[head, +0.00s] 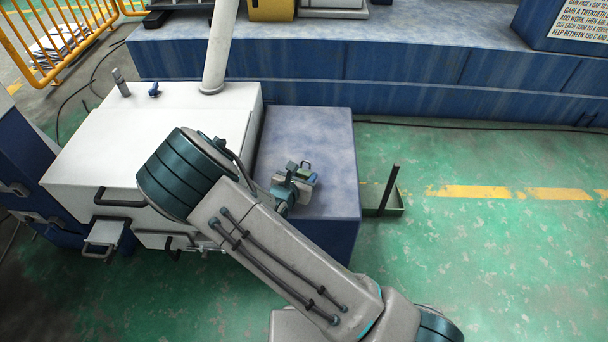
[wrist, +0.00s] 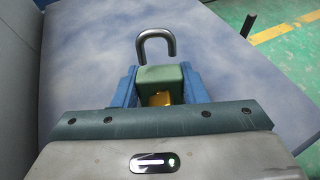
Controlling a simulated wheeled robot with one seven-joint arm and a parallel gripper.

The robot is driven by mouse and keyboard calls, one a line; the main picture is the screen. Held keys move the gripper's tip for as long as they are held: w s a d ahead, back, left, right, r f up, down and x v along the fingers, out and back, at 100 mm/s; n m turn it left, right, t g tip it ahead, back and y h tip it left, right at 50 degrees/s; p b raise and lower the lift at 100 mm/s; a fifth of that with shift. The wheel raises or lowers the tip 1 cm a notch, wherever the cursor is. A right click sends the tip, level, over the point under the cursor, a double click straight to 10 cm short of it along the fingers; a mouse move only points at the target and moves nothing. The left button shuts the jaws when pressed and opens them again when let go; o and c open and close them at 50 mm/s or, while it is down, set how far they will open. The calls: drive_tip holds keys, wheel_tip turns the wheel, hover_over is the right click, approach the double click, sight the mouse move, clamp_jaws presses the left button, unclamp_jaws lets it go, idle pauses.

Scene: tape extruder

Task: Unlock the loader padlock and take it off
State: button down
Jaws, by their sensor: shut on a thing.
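My gripper (wrist: 158,88) is shut on the padlock (wrist: 160,74), with a blue finger on each side of its green body. A small yellow patch shows below the body, between the fingers; I cannot tell what it is. The grey shackle (wrist: 155,42) points away from my gripper and loops around nothing. Its left leg meets the body, and its right leg seems to end short of it, so it looks open. In the head view my gripper (head: 293,184) is over the blue block (head: 310,130), and the small dark shackle (head: 306,164) shows at its tip. No key is clearly visible.
A white cabinet (head: 150,120) with dark handles stands left of the blue block. A green tray (head: 385,202) with an upright dark bar is on the floor to the right. A long blue machine base (head: 420,75) runs behind.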

drive_tip(key=c, duration=0.8)
unclamp_jaws()
drive_tip(key=p+v, duration=0.4)
drive_tip(key=v, duration=1)
drive_tip(key=shift+w+p, duration=0.1)
drive_tip(key=shift+p, duration=0.2)
